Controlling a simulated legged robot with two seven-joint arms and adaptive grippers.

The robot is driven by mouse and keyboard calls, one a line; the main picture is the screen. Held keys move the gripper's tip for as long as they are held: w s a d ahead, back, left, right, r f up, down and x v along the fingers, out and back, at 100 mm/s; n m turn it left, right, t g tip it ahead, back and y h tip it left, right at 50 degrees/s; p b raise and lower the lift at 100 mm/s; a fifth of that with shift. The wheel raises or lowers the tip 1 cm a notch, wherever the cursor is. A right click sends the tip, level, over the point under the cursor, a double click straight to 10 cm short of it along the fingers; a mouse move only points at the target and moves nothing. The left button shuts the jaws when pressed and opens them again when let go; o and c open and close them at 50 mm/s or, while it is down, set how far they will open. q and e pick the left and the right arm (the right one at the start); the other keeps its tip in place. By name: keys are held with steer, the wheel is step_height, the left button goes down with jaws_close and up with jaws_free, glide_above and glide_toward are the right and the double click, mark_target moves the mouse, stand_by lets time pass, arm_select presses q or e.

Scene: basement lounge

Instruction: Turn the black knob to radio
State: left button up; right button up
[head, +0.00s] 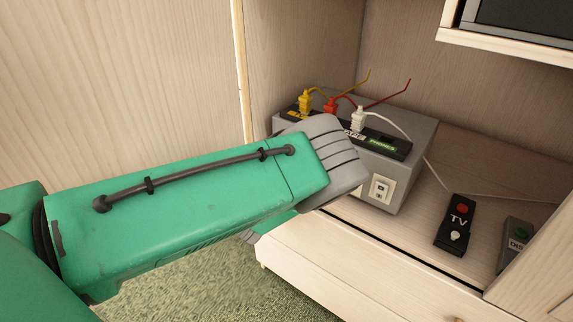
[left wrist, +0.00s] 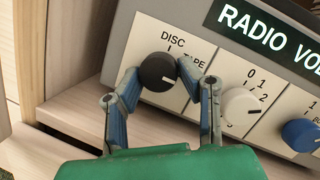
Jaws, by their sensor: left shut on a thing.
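The black knob (left wrist: 157,72) is on the front panel of a grey box (head: 408,180), seen in the left wrist view. The labels DISC and TAPE are printed above and right of it. Its white pointer mark faces right and slightly down; any label there is hidden by a finger. My left gripper (left wrist: 159,75) is shut on the knob, one finger on each side. In the head view my green arm and grey wrist hide the knob and fingers. My right gripper is in neither view.
A white knob (left wrist: 241,106) and a blue knob (left wrist: 301,134) sit right of the black one. Yellow, red and white plugs (head: 358,119) stand on the box. A TV remote (head: 455,225) and another remote (head: 514,246) lie on the shelf at right.

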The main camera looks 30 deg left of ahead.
arm_select(q)
steer(key=shift+s+a+f, duration=0.1)
steer(key=shift+s+a, duration=0.05)
stand_by(0.3)
steer(key=o, duration=1.1)
steer(key=v, duration=1.2)
